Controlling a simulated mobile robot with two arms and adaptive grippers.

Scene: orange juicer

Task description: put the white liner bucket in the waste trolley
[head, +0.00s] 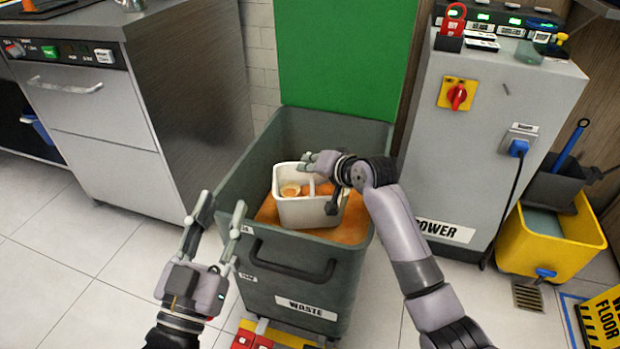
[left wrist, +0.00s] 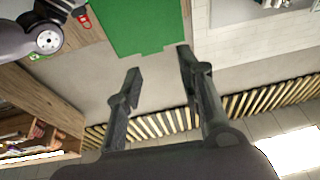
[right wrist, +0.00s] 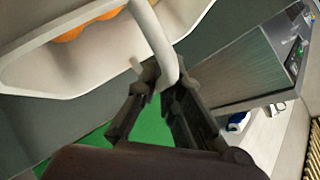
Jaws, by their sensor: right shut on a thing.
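The white liner bucket (head: 300,211) is inside the grey waste trolley (head: 262,254), above or on orange contents; I cannot tell whether it rests on them. It looks nearly upright and holds orange pieces. My right gripper (head: 318,163) is at the bucket's top. In the right wrist view its fingers (right wrist: 160,85) are shut on the white handle of the bucket (right wrist: 90,70). My left gripper (head: 215,219) is open and empty, in front of the trolley's left side. Its spread fingers also show in the left wrist view (left wrist: 158,75).
The trolley's green lid (head: 345,55) stands open behind it. A steel machine (head: 110,110) stands at the left. A grey power cabinet (head: 490,140) is close at the right, with a yellow mop bucket (head: 550,245) beyond it. Floor is clear at the left.

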